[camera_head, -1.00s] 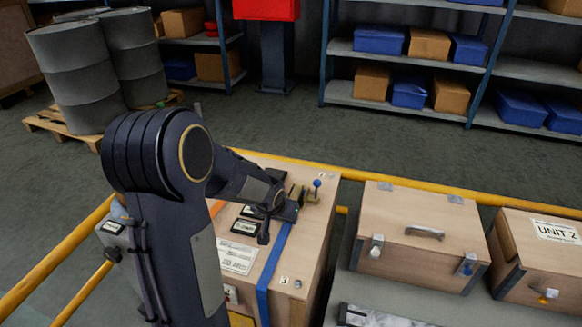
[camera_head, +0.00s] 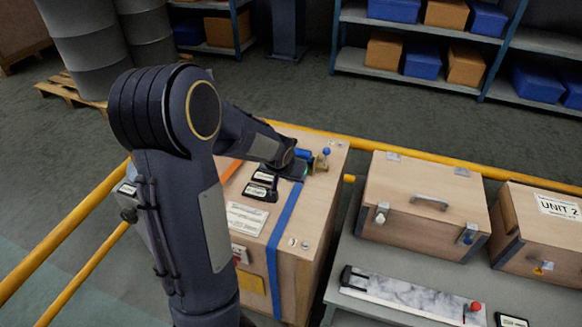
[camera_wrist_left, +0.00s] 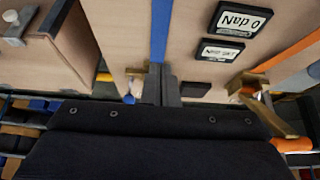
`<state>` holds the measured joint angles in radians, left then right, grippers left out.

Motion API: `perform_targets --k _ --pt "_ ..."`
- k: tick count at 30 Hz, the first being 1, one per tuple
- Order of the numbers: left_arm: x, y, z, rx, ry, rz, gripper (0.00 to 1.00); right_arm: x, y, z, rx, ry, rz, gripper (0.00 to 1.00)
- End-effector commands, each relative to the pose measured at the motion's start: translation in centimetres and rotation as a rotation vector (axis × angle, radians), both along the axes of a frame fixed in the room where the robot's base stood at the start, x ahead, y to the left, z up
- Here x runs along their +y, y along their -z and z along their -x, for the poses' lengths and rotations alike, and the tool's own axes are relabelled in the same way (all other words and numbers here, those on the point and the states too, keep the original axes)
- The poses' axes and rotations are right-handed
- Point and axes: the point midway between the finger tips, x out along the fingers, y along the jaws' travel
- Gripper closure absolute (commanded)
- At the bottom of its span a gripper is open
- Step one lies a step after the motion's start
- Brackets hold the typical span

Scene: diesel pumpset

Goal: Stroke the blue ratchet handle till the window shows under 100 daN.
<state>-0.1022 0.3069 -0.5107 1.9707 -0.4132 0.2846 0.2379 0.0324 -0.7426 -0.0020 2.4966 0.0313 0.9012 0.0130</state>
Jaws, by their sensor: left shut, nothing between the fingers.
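The blue strap (camera_head: 284,225) runs over the wooden crate (camera_head: 318,215) and also shows in the left wrist view (camera_wrist_left: 160,30). A blue handle (camera_head: 303,154) shows just behind my left gripper (camera_head: 298,172), beside a brass fitting (camera_head: 320,163) with a blue knob (camera_head: 326,152). In the left wrist view my left gripper (camera_wrist_left: 162,82) is shut and empty, its fingers over the strap's end beside brass parts (camera_wrist_left: 135,72). They hide part of the ratchet; contact cannot be told.
An orange strap (camera_wrist_left: 290,50) with its brass ratchet (camera_wrist_left: 250,85) and orange handle (camera_wrist_left: 292,145) lies beside the windows. Yellow rails (camera_head: 60,250) surround the crate. Two wooden cases (camera_head: 422,205) (camera_head: 540,235) stand on a grey bench (camera_head: 350,265) at right.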

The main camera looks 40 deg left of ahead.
Motion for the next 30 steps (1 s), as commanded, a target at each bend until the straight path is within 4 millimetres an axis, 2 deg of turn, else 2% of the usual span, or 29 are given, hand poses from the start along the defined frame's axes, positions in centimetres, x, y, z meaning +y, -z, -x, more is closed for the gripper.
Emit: perform_targets --k 1,6,12,18,30 --pt "-0.2 -1.5 0.4 -0.006 0.002 0.000 1.00 0.0 -0.8 0.0 -0.001 0.000 0.000 0.64" --pt "-1.4 -3.6 3.8 -0.011 0.004 0.002 1.00 0.0 -1.0 0.0 0.000 0.000 0.000 0.64" --pt "-2.2 -5.4 6.6 -0.010 0.003 0.002 1.00 0.0 -1.6 0.0 0.000 0.000 0.000 0.64" --pt "-2.4 -6.0 7.7 -0.007 0.000 0.000 1.00 0.0 -1.7 0.0 0.000 0.000 0.000 0.64" --pt "-2.4 -6.1 7.7 -0.008 0.000 -0.002 1.00 0.0 -1.7 0.0 0.000 0.000 0.000 0.64"
